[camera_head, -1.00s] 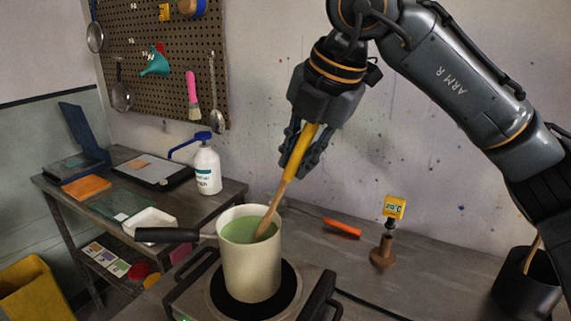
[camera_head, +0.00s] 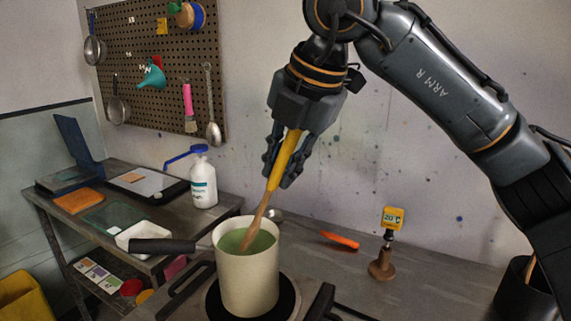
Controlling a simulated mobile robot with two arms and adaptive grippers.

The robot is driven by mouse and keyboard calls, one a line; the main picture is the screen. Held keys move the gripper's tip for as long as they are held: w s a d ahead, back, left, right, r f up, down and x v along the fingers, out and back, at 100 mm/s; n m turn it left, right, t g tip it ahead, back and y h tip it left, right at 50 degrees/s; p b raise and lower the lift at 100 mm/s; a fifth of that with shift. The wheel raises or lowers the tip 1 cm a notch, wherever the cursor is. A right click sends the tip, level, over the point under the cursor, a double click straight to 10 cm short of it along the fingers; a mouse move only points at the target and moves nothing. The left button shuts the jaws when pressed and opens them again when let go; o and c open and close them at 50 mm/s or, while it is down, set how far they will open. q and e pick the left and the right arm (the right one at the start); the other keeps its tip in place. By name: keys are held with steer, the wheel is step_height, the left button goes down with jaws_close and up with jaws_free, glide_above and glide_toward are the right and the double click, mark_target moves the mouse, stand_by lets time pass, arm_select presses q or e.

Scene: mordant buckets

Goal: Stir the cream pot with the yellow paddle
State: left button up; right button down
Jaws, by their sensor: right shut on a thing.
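The cream pot (camera_head: 248,283) stands on a round black burner with its black handle pointing left. Green liquid (camera_head: 232,241) fills it to near the rim. My right gripper (camera_head: 280,168) is above the pot, shut on the yellow handle of the paddle (camera_head: 283,163). The paddle slants down to the left, and its wooden lower part enters the liquid; its tip is hidden below the surface. My left gripper is not in view.
A yellow thermometer (camera_head: 392,219) on a brown stand and an orange tool (camera_head: 340,240) are right of the pot. A white bottle (camera_head: 203,181) with a blue spout stands on the side table at left. A black container (camera_head: 524,290) stands at the far right.

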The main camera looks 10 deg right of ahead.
steer(key=shift+d, duration=0.2)
steer(key=shift+p+v, duration=0.55)
steer(key=shift+v, duration=0.35)
steer(key=w+p+v, duration=0.1)
steer(key=p+v, duration=0.2)
steer(key=v, duration=0.4)
steer(key=shift+d+r+p, duration=0.2)
steer(key=shift+d+p, duration=0.1)
steer(key=shift+d, duration=0.1)
step_height(320, 180, up, 11)
steer(key=p, duration=0.9)
